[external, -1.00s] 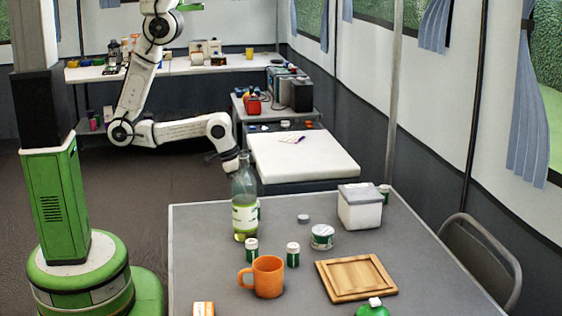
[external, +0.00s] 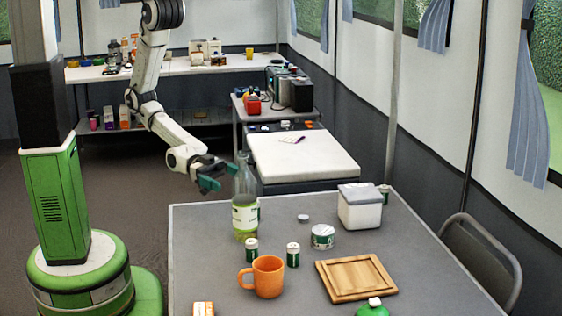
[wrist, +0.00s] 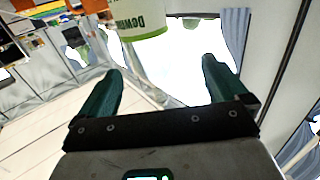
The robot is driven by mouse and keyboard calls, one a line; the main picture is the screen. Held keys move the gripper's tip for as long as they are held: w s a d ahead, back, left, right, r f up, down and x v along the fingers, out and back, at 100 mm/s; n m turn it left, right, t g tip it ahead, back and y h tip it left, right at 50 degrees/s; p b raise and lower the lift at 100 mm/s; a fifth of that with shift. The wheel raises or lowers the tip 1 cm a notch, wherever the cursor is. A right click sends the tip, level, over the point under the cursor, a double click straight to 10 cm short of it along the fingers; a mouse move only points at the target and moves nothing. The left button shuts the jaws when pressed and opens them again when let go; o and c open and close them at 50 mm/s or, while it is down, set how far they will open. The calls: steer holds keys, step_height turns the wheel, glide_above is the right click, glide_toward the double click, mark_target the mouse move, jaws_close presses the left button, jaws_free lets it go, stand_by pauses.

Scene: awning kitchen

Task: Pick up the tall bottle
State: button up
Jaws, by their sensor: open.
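The tall bottle (external: 245,215) stands upright near the far left part of the grey table (external: 200,255). It is clear, with a white label and greenish liquid low down. My gripper (external: 222,178) is open, just left of the bottle's upper part, with its dark green fingers pointing toward it. In the wrist view, my open gripper (wrist: 158,80) shows both fingers apart with nothing held between them. The bottle's label (wrist: 138,22) shows at the top of that view, beyond the fingertips. I cannot tell whether a finger touches the bottle.
A white-topped table (external: 300,157) lies behind.

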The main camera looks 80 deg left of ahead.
steer(key=p, duration=0.1)
glide_toward(252, 190)
steer(key=w+d, duration=0.2)
steer(key=w, duration=0.1)
steer(key=shift+f+h, duration=0.35)
steer(key=shift+h, duration=0.05)
steer(key=p+x, duration=0.1)
steer(key=x, duration=0.3)
steer(key=shift+s+d+p, duration=0.15)
steer(key=shift+s+p, duration=0.1)
steer(key=shift+p, duration=0.15)
steer(key=shift+w+d, duration=0.35)
steer(key=shift+d, duration=0.15)
steer(key=shift+f, duration=0.1)
steer(key=shift+c, duration=0.3)
steer(key=c, duration=1.5)
